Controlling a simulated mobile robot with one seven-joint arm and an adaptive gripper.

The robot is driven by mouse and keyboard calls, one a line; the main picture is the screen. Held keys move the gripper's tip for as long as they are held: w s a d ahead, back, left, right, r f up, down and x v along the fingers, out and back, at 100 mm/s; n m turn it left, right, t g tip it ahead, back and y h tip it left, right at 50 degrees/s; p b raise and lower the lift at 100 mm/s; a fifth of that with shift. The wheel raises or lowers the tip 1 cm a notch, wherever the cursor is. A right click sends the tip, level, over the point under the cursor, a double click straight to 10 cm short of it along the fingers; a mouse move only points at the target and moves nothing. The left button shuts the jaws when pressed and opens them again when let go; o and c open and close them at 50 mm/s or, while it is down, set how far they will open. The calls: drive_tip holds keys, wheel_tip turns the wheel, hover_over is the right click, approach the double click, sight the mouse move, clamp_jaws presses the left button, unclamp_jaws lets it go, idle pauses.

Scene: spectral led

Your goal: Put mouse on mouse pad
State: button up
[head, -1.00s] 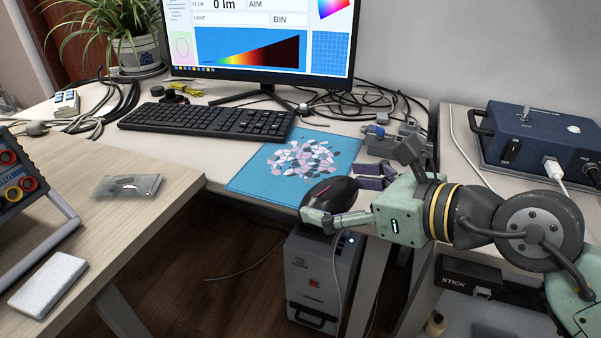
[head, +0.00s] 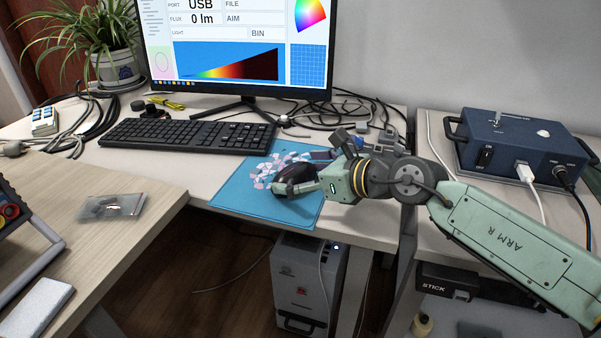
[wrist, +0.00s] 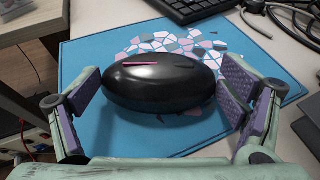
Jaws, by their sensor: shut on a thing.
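The black mouse (head: 292,182) is over the blue mouse pad (head: 232,190), near its right part. In the wrist view the mouse (wrist: 165,80) lies sideways between the fingers, with a thin pink strip on its top. My gripper (head: 300,177) is shut on the mouse, one purple-padded finger at each end; it also shows in the wrist view (wrist: 165,88). The pad (wrist: 85,62) has a printed mosaic of white, grey and pink pieces, partly hidden by the mouse. I cannot tell whether the mouse touches the pad.
A black keyboard (head: 187,135) lies behind and left of the pad. The monitor (head: 235,60) stands behind, with cables and small grey blocks (head: 385,140) to the right. A blue instrument box (head: 515,145) stands on the right table. The pad's front edge is near the table edge.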

drive_tip(key=shift+f+b, duration=0.3)
drive_tip(key=shift+f, duration=0.05)
drive_tip(key=o, duration=1.2)
drive_tip(key=shift+r, duration=0.1)
drive_tip(key=shift+r+p, duration=0.25)
drive_tip(key=shift+p, duration=0.2)
drive_tip(key=b+v, duration=0.1)
drive_tip(key=v, duration=1.1)
drive_tip(key=shift+f, duration=0.1)
drive_tip(key=shift+d, duration=0.1)
